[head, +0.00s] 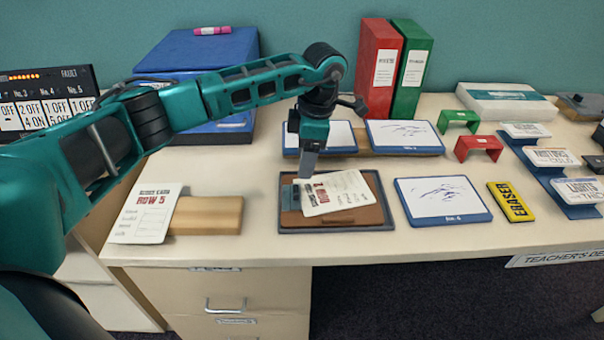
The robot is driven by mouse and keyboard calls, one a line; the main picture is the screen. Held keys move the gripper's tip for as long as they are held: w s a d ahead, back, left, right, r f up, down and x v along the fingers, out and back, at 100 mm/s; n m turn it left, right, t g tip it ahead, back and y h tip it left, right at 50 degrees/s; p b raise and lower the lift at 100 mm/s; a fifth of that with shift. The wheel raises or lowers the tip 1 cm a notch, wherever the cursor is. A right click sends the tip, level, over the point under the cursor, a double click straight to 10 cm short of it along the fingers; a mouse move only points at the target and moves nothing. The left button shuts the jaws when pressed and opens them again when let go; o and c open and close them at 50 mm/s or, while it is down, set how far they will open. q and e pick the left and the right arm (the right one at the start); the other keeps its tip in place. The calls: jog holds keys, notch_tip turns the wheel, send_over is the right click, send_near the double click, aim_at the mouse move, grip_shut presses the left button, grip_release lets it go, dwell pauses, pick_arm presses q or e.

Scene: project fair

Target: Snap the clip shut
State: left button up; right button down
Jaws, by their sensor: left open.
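A brown clipboard (352,216) lies in a dark shallow tray (384,224) near the desk's front edge. A dark clip (289,198) sits at the board's left end. A white card with red print (338,191) lies tilted across the board, its left edge close to the clip. I cannot tell if the clip is raised or grips the card. My left gripper (308,168) points down just above the clip and the card's upper left corner. It is open with nothing visible in it; its fingers overlap in this view. My right gripper is out of view.
A wooden block with a card (147,215) lies left of the tray, a whiteboard (442,200) right of it. More whiteboards (404,136) lie behind. An eraser (510,202), red and green brackets (478,147) and name plates fill the right. Binders (378,70) stand at the back.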

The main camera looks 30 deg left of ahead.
pick_arm(q)
jog(key=shift+w+d+r, duration=0.1)
jog(key=shift+d+r, duration=0.05)
jog(key=shift+r, duration=0.95)
jog(key=shift+w+d+r, duration=0.1)
jog(key=shift+d+r, duration=0.05)
jog(key=shift+r, duration=0.95)
